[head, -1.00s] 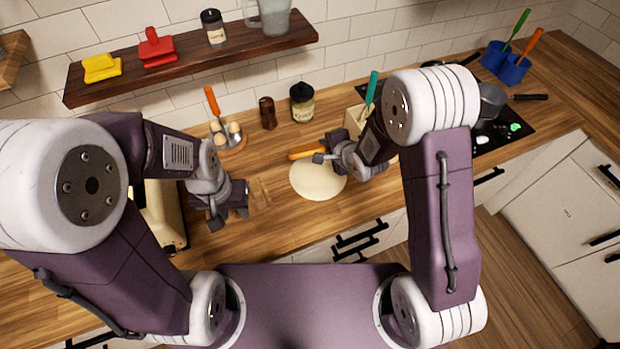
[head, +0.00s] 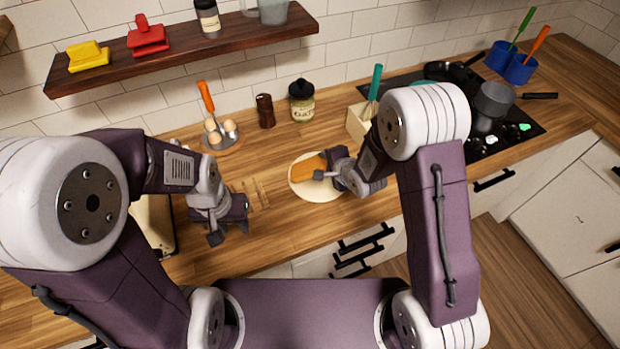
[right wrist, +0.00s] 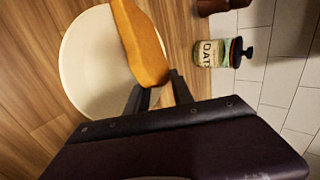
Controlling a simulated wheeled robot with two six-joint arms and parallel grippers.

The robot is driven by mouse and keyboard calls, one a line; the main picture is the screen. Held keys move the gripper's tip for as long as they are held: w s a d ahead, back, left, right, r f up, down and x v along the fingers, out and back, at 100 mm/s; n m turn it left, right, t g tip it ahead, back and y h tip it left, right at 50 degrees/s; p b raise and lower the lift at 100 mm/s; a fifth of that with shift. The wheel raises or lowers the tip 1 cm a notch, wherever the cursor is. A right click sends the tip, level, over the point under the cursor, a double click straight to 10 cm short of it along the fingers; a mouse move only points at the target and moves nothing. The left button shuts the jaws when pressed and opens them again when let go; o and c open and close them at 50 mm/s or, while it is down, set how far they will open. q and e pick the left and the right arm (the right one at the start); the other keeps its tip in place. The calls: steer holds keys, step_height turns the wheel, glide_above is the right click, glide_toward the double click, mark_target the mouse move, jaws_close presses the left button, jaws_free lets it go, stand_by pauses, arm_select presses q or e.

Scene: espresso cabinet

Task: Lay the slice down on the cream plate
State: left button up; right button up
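The slice (head: 309,167) is an orange-brown piece of bread. My right gripper (head: 322,175) is shut on one end of it. The slice is over the left and upper part of the cream plate (head: 318,194), a round plate on the wooden counter. In the right wrist view, the slice (right wrist: 140,42) sits between the two fingers and overlaps one side of the plate (right wrist: 82,62). I cannot tell whether it touches the plate. My left gripper (head: 230,232) is open and empty, left of the plate over the counter.
A utensil box (head: 359,124) is at the back right, beside the hob (head: 520,128). A cream appliance (head: 150,222) is partly hidden at left.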

steer(key=shift+r, duration=0.1)
steer(key=p+v, duration=0.3)
steer(key=v, duration=0.5)
steer(key=shift+p, duration=0.4)
